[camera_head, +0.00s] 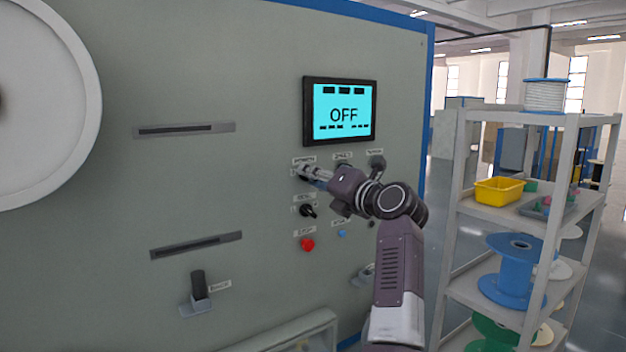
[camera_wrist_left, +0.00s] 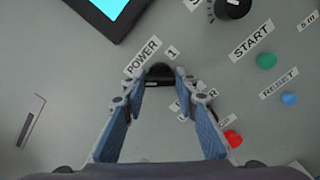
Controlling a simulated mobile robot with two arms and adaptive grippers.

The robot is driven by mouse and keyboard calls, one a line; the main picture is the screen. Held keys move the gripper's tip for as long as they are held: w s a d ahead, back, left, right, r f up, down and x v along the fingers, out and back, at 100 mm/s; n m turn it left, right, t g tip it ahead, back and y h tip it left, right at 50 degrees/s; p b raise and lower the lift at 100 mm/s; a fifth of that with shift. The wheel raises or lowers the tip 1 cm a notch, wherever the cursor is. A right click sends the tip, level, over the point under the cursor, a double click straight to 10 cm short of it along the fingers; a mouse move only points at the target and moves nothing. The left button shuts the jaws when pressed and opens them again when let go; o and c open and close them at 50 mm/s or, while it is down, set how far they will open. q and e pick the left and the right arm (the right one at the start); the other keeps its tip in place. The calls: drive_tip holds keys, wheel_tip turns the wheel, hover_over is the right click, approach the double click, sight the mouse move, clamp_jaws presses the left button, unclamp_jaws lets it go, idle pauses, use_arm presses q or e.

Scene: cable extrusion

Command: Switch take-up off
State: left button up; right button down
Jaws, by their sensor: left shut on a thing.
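The take-up machine's grey panel carries a screen (camera_head: 344,111) that reads OFF in black on cyan. Below it, my left gripper (camera_head: 306,172) is at the switch under the POWER label. In the left wrist view, the black POWER knob (camera_wrist_left: 160,71) sits between the two fingertips of my left gripper (camera_wrist_left: 160,80), with a "1" label beside it. The gripper is shut on this knob. The fingers hide most of the knob in the head view. My right gripper is not in view.
Close by are a black selector knob (camera_head: 308,211), a red button (camera_head: 307,245), a blue button (camera_head: 342,234) and a green START button (camera_wrist_left: 266,60). A lever (camera_head: 199,285) juts out at lower left. A shelf rack (camera_head: 453,200) with spools and a yellow bin (camera_head: 498,191) stands at right.

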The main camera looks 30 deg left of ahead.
use_arm(q)
drive_tip(key=shift+f, duration=0.15)
drive_tip(key=o, duration=1.2)
drive_tip(key=shift+c, duration=0.2)
